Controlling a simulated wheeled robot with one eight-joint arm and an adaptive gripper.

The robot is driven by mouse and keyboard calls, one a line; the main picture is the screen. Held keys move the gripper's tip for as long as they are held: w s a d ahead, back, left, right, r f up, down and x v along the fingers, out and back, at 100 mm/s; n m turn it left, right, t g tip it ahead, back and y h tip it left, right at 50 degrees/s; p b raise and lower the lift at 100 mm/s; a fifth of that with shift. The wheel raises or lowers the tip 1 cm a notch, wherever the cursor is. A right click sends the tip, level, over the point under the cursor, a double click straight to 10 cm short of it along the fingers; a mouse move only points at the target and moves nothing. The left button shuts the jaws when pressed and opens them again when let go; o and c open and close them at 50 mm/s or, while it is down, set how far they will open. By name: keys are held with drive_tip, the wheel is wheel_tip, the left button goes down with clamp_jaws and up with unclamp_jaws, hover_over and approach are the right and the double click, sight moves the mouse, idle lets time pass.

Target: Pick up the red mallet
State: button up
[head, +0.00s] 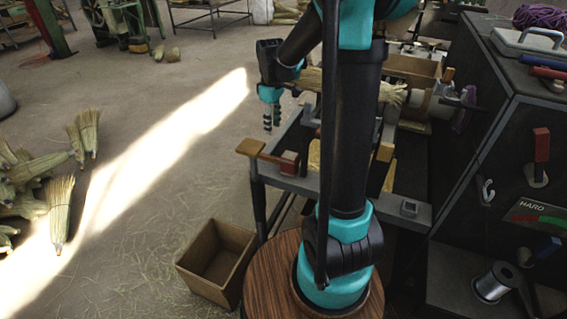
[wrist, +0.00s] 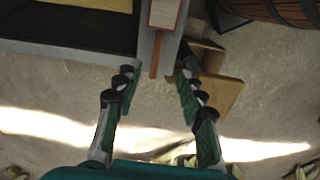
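A reddish block (head: 290,163), which looks like the head of the red mallet, sits at the near left corner of the bench. In the wrist view the block (wrist: 165,12) shows at the top edge, with a pale upper face and red sides. A narrow brown strip (wrist: 156,55), apparently its handle, runs down from it between my fingertips. My gripper (head: 269,112) points down above and beyond the bench's left edge. The wrist view shows my gripper (wrist: 157,74) open, with nothing between the fingers touching them. The block's top is cut off there.
The grey bench frame (head: 370,198) lies right of my gripper. A tan wooden piece (head: 249,147) juts out at its corner. An open brown box (head: 215,262) stands on the floor below. A dark machine (head: 490,150) fills the right.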

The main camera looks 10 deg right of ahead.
approach(274, 157)
drive_tip(key=f, duration=0.6)
drive_tip(key=shift+w+a, duration=0.25)
drive_tip(key=shift+a, duration=0.05)
drive_tip(key=shift+s+d+f, duration=0.1)
drive_tip(key=shift+d+f, duration=0.05)
drive_tip(key=shift+f, duration=1.2)
drive_tip(key=shift+s+d+f, duration=0.1)
drive_tip(key=shift+f, duration=1.25)
drive_tip(key=shift+c, duration=0.5)
clamp_jaws()
